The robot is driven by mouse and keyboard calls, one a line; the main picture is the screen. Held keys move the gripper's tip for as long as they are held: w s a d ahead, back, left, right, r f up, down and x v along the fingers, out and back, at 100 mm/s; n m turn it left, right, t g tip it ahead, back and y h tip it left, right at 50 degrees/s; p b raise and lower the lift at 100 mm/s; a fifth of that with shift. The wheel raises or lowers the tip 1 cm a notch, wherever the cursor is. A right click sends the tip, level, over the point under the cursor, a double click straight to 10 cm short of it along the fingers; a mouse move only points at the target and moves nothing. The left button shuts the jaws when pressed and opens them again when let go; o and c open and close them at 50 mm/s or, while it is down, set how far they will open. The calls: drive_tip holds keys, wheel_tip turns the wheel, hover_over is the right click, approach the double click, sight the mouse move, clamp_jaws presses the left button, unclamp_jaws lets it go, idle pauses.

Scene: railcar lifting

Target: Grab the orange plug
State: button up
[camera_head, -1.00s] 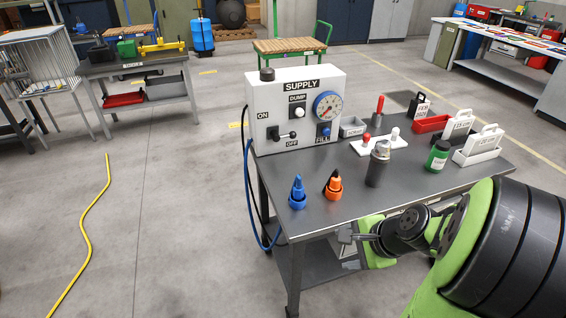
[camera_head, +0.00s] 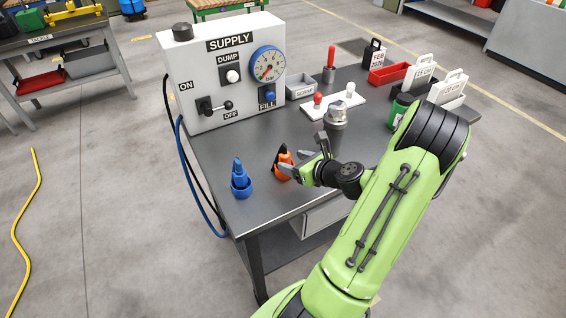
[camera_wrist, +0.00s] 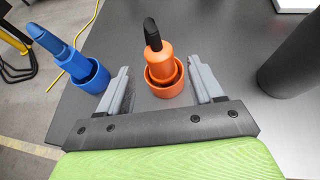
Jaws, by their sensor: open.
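The orange plug (camera_wrist: 158,66), with a black tip, stands upright in an orange cup-like holder (camera_wrist: 168,90) on the dark table. My gripper (camera_wrist: 163,82) is open in the wrist view, with one grey finger on each side of the holder and plug; I cannot tell whether either finger touches. In the head view, my gripper (camera_head: 300,163) is at the orange plug (camera_head: 284,158) from the right and partly hides it.
A blue plug (camera_head: 238,177) stands in a blue holder to the left of the orange one. The supply box (camera_head: 228,75) is behind. A grey cylinder (camera_head: 335,127) stands right of the plug. The table front (camera_head: 262,210) is clear.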

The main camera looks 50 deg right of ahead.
sight(281, 156)
drive_tip(key=b+x, duration=0.1)
drive_tip(key=x, duration=0.6)
drive_tip(key=shift+r, duration=0.15)
drive_tip(key=shift+s+r, duration=0.1)
drive_tip(key=c, duration=1.1)
